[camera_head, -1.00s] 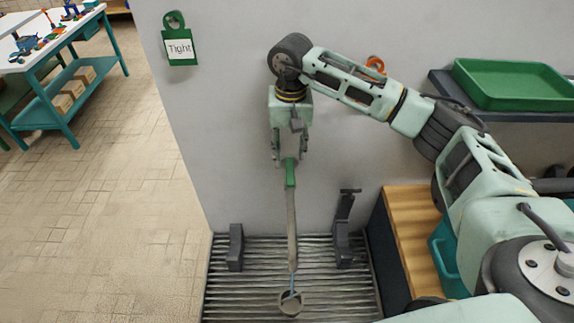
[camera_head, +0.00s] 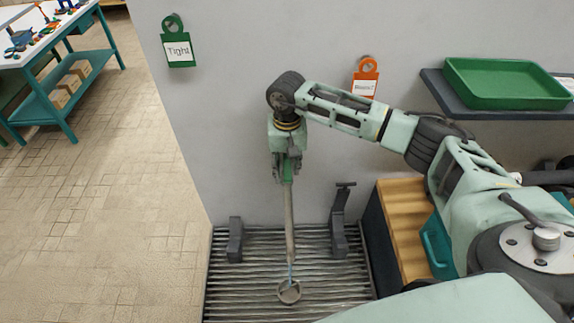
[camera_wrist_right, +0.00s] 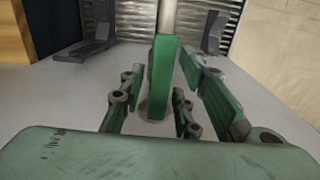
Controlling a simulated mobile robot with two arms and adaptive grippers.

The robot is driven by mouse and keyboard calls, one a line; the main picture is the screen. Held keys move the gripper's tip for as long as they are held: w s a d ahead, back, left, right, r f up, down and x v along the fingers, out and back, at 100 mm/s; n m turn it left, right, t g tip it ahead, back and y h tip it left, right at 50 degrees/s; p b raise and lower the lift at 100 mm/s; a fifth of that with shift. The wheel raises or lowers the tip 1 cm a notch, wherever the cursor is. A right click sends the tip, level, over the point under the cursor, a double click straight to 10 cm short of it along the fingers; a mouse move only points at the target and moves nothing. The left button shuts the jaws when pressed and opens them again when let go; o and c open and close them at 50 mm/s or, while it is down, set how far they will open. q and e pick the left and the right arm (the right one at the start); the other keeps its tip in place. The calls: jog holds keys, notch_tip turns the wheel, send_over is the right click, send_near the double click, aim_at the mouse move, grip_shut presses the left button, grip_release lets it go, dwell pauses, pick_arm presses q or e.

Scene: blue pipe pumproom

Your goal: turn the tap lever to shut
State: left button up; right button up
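The green tap lever (camera_head: 288,172) points straight down in line with a grey pipe (camera_head: 290,225) along the wall. A thin bluish stream (camera_head: 290,273) runs from the pipe's end into a small round cup (camera_head: 289,291) on the floor grate. My right gripper (camera_head: 287,178) reaches down around the lever. In the right wrist view the lever (camera_wrist_right: 164,75) stands between the two fingers of my right gripper (camera_wrist_right: 165,85). Gaps show on both sides, so the gripper looks open around it. The lever's pivot is hidden. My left gripper is out of view.
A green "Tight" tag (camera_head: 178,48) and an orange tag (camera_head: 366,80) hang on the wall. A shelf with a green tray (camera_head: 507,83) is at right.

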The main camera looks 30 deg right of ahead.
grip_shut()
jog(key=shift+f+m+b, duration=0.2)
jog(key=shift+m+b, duration=0.6)
jog(key=shift+b, duration=0.35)
jog(key=m+b, duration=0.3)
jog(key=shift+m+b, duration=0.3)
jog(key=m+b, duration=0.2)
jog(key=shift+m, duration=0.3)
jog(key=m+b, duration=0.3)
jog(key=m, duration=0.2)
jog(key=shift+r+b, duration=0.1)
jog(key=shift+b, duration=0.25)
jog(key=m+b, duration=0.2)
jog(key=m, duration=0.3)
jog(key=shift+r, duration=0.15)
jog(key=shift+m, duration=0.3)
